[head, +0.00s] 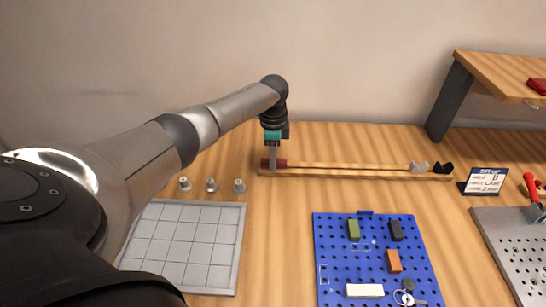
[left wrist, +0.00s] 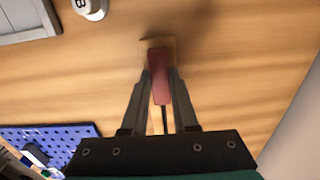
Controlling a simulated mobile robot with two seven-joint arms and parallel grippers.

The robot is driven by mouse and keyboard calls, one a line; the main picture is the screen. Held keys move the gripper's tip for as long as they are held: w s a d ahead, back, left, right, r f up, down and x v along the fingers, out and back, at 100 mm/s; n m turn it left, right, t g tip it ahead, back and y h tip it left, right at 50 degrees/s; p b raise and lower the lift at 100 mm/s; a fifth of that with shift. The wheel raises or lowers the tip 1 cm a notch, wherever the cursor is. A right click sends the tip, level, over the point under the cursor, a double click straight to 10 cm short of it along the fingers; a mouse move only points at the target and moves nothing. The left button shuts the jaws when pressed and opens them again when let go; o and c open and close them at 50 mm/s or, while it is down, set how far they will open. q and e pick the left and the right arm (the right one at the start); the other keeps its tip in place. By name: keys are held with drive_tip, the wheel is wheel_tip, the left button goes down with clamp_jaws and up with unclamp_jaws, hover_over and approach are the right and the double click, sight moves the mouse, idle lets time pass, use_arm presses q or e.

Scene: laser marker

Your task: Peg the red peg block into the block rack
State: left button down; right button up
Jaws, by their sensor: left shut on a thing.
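The red peg block (head: 281,163) is at the left end of a long wooden rail (head: 350,173) in the head view. My left gripper (head: 272,165) points down over that end and is shut on the block. In the left wrist view the red block (left wrist: 160,75) sits between the two fingers; I cannot tell whether it still touches the rail. A blue perforated board (head: 335,240), which looks like the block rack, lies at front centre with green (head: 353,230), dark (head: 396,231), orange (head: 393,261) and white (head: 364,290) blocks on it. My right gripper is not in view.
Grey and black pieces (head: 443,168) sit at the rail's right end. Several metal pieces (head: 212,185) stand behind a grey gridded tray (head: 240,240). A small sign (head: 486,181), a grey perforated plate (head: 500,250) and a raised shelf (head: 500,70) are at right. Bare table lies between tray and blue board.

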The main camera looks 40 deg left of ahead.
use_arm(q)
drive_tip(key=shift+f, duration=0.1)
drive_tip(key=c, duration=0.6)
unclamp_jaws()
wheel_tip(320, 180, up, 15)
drive_tip(key=p, duration=0.2)
